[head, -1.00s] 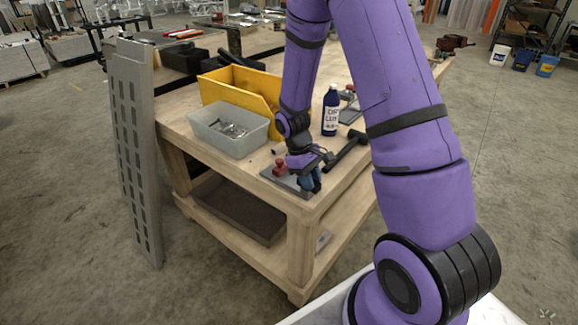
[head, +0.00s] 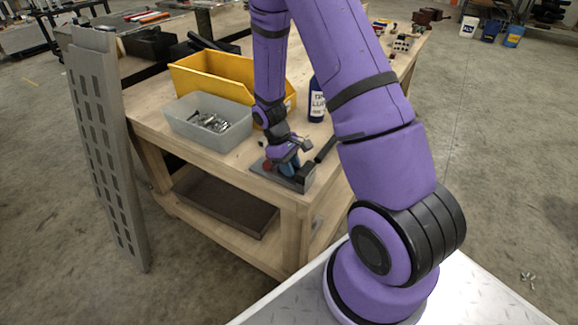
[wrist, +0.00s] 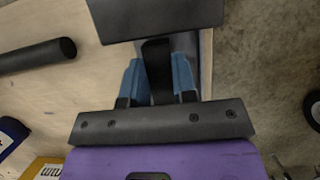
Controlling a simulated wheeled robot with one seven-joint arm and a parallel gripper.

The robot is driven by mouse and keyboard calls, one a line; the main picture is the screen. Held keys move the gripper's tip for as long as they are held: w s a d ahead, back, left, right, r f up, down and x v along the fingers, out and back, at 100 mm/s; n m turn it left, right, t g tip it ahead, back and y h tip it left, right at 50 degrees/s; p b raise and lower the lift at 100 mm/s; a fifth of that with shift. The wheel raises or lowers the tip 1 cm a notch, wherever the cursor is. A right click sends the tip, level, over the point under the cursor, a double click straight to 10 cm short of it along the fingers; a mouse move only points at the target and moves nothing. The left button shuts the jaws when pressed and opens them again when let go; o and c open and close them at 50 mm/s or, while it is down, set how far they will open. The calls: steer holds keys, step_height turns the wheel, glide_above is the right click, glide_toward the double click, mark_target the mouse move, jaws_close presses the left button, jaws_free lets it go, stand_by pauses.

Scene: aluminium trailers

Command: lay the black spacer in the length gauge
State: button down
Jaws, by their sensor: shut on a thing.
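My gripper (head: 291,166) is over the front corner of the wooden workbench, at the length gauge (head: 278,179), a grey plate with a red knob. In the wrist view my gripper (wrist: 160,78) has its blue fingertips shut on the black spacer (wrist: 157,68), a dark bar between them. A dark grey block (wrist: 155,18) lies across the top of the wrist view, close to the spacer's far end. The gripper hides much of the gauge, and I cannot tell whether the spacer touches it.
A grey bin of metal parts (head: 170,121) and a yellow bin (head: 190,82) stand behind on the bench (head: 150,128). A dark blue bottle (head: 317,100) is behind my gripper. A black handle (wrist: 35,56) lies to its left in the wrist view.

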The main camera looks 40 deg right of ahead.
steer(key=shift+f, duration=0.1)
steer(key=c, duration=0.9)
jaws_free()
steer(key=v, duration=1.3)
steer(key=s+a+r+m+t, duration=0.15)
steer(key=s+r, duration=0.25)
steer(key=r, duration=0.5)
steer(key=s+a+r+m+t, duration=0.1)
steer(key=s+a+r+t, duration=0.25)
steer(key=r, duration=0.55)
steer(key=s+a+r+t, duration=0.1)
steer(key=s+r, duration=0.2)
steer(key=s, duration=0.2)
steer(key=s+a+r+m+t+y, duration=0.1)
steer(key=s+r+t, duration=0.1)
steer(key=s, duration=0.3)
steer(key=s+a+r+t, duration=0.1)
steer(key=s+a+r, duration=0.1)
steer(key=s+r, duration=0.2)
steer(key=shift+s+r+m+t+y, duration=0.1)
steer(key=shift+s+m+t+y, duration=0.25)
steer(key=shift+s, duration=0.65)
